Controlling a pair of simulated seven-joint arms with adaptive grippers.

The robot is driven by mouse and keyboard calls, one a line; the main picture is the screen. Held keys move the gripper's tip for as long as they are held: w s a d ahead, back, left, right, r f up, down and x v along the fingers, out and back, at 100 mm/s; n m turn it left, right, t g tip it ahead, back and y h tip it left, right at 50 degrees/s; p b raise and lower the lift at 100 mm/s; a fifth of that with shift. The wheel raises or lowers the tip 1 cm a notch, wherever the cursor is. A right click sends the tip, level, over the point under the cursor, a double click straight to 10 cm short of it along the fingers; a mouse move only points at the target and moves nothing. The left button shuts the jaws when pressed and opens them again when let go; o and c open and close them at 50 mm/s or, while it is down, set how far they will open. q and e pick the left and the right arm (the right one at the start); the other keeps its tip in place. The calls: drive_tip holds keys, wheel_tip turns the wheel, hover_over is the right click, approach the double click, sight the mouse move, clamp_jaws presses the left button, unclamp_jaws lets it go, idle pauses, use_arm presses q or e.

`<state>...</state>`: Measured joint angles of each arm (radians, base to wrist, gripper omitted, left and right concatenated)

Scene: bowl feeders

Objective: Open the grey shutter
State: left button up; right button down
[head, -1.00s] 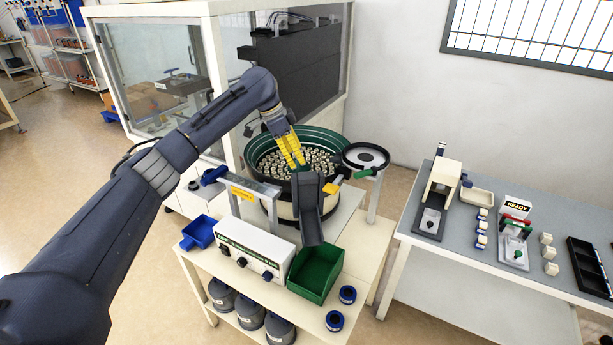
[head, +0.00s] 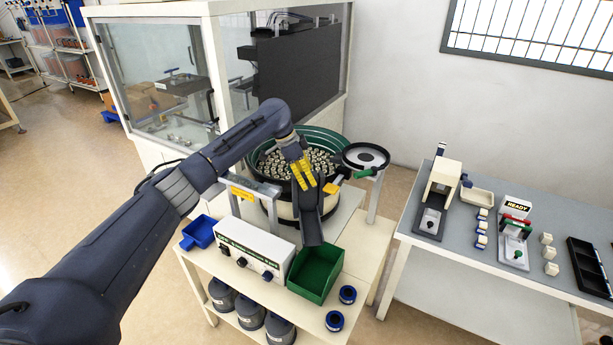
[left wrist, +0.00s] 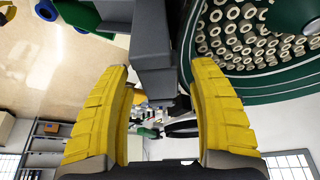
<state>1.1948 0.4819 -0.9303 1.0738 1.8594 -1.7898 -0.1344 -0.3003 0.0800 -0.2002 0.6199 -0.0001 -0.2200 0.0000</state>
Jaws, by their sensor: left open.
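A dark grey chute (head: 311,228) runs from the bowl feeder (head: 268,201) down to the green bin (head: 316,275). The upper grey part of the chute is partly hidden by my left gripper (head: 307,186) in the head view; I cannot tell there which piece is the shutter. My left gripper is open, with its yellow fingers pointing down at the top of the chute. In the left wrist view, a grey block (left wrist: 153,45) shows beyond and between the fingertips (left wrist: 160,75). I cannot tell whether they touch it. My right gripper is not in view.
A yellow tab (head: 332,188) and a round black-rimmed dish (head: 365,157) stand right of the chute. A white control box (head: 252,246) and blue tray (head: 198,232) are in front. A glazed cabinet with a dark panel (head: 297,75) stands behind. Another table (head: 470,265) is at right.

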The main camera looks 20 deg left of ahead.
use_arm(q)
clamp_jaws()
idle(0.3)
drive_tip(key=shift+r, duration=0.15)
wheel_tip(320, 180, up, 3)
drive_tip(key=shift+r, duration=0.15)
unclamp_jaws()
